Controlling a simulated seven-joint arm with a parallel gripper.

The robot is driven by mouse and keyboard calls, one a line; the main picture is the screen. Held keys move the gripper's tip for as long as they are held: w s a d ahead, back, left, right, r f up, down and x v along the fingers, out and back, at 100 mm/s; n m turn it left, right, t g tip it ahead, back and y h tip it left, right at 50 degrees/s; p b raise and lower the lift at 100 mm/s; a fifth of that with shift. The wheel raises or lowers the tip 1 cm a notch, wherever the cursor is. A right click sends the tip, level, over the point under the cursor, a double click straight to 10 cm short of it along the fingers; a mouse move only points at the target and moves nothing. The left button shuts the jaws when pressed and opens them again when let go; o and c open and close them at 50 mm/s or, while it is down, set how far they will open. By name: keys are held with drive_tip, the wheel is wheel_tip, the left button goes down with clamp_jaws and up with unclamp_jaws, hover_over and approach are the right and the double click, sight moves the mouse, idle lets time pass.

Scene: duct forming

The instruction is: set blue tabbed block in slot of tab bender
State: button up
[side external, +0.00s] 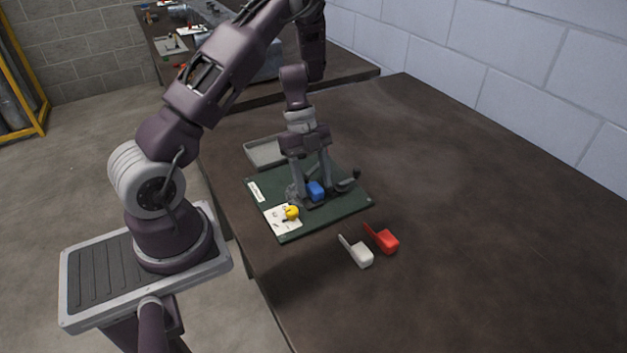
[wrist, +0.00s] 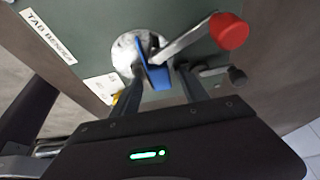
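The blue tabbed block (side external: 316,191) is at the tab bender on the green board, and its blue tab shows edge-on in the wrist view (wrist: 155,76). The tab bender has a round silver part (wrist: 126,54) and a lever (wrist: 188,40) with a red knob. The block sits beside the silver part; how deep it is in the slot is hidden. My gripper (side external: 314,192) is low over the bender, fingers pointing down on either side of the block. The fingers (wrist: 160,82) look spread, with small gaps to the block.
The green board (side external: 290,230) carries a white card (side external: 279,222) with a yellow piece (side external: 292,212) and a dark-knobbed handle (side external: 345,185). A grey tray (side external: 262,152) lies behind it. A white tabbed block (side external: 359,254) and a red one (side external: 384,239) lie in front. The table's right side is clear.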

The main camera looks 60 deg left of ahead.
drive_tip(key=w+r+n+t+y, duration=0.35)
drive_tip(key=w+r+t, duration=0.25)
drive_tip(key=r, duration=0.7)
drive_tip(key=w+r+n+t+y, duration=0.2)
drive_tip(key=w+r+n+t, duration=0.3)
drive_tip(key=r, duration=0.9)
drive_tip(key=s+d+r+n+y, duration=0.25)
drive_tip(key=s+r+n, duration=0.3)
drive_tip(key=s, duration=0.35)
drive_tip(key=s+d+f+n+g+h, duration=0.1)
drive_tip(key=s+d+f+n+g, duration=0.1)
drive_tip(key=s+d, duration=0.4)
drive_tip(key=s+d+f+n+g+h, duration=0.2)
drive_tip(key=s+d, duration=0.4)
drive_tip(key=s, duration=0.7)
wheel_tip(320, 180, down, 2)
drive_tip(key=shift+d+f+g+h, duration=0.15)
drive_tip(key=shift+d+g+h, duration=0.15)
drive_tip(key=shift+g, duration=0.4)
